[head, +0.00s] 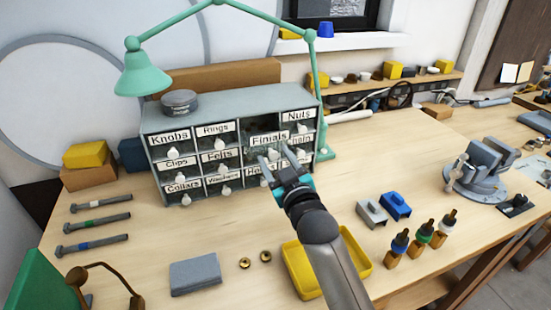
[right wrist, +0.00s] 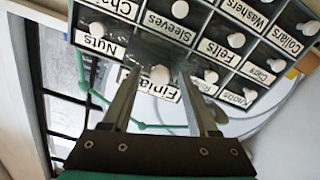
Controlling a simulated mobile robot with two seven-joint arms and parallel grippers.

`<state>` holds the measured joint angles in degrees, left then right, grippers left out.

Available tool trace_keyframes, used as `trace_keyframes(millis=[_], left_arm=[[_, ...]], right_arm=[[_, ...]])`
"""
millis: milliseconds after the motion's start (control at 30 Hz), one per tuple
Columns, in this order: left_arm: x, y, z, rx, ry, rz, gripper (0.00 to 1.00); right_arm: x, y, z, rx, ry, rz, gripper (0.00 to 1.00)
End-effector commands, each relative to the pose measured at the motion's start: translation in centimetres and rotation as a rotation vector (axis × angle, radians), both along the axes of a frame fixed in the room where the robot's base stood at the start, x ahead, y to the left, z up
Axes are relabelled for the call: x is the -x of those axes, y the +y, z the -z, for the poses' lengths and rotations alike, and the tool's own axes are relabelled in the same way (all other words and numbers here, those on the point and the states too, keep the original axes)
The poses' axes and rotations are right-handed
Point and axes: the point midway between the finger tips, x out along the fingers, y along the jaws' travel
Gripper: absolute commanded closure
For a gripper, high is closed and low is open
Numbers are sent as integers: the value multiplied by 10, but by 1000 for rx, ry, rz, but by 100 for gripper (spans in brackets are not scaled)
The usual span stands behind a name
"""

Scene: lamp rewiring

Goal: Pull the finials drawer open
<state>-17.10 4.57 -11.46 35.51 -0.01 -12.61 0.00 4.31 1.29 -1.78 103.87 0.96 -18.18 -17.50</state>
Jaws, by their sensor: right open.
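The finials drawer (head: 268,138) is in the top row of the grey drawer cabinet (head: 205,108), between the Rings and Nuts drawers. Its labelled front stands out from the cabinet, with a dark gap behind and above it, so it is partly open. In the right wrist view, which is upside down, its white knob (right wrist: 160,75) shows between the fingertips. My right gripper (head: 280,157) is open in front of the drawer; the wrist view shows its two fingers (right wrist: 157,88) apart on either side of the knob, contact unclear. My left gripper is out of view.
A green lamp (head: 145,75) arches over the cabinet, and a round tin (head: 180,101) sits on top. A vise (head: 482,165) stands at right.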

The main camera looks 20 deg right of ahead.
Motion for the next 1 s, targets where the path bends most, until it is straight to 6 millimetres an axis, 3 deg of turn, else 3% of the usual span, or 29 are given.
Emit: trace_keyframes(millis=[367,1000], left_arm=[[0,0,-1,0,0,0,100],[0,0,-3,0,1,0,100]], right_arm=[[12,-1,0,1,1,0,40],[115,-4,1,0,2,0,40]])
